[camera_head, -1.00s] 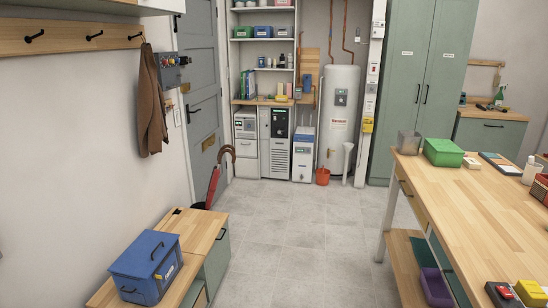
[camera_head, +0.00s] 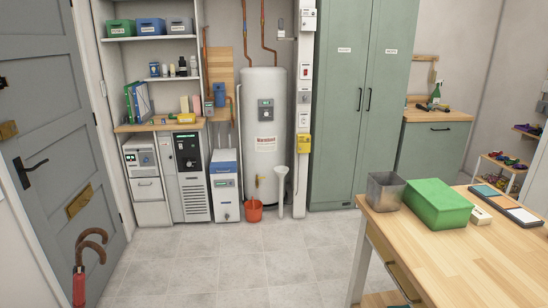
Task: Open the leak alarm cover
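A white vertical post (camera_head: 301,172) stands right of the white water heater (camera_head: 264,120). Several small devices are fixed on it: a grey-white box (camera_head: 308,21) at the top, a unit with a red switch (camera_head: 304,72), two pale units below it, and a yellow box (camera_head: 303,143) lowest. I cannot tell for sure which is the leak alarm or whether a cover is open; the labels are too small to read. Neither of my grippers shows in the head view.
A wooden worktable (camera_head: 470,250) with a green box (camera_head: 437,203) and a grey bin (camera_head: 385,190) stands front right. A red bucket (camera_head: 254,211) is on the floor before the heater. An umbrella stand is at left. The tiled floor (camera_head: 240,270) between is clear.

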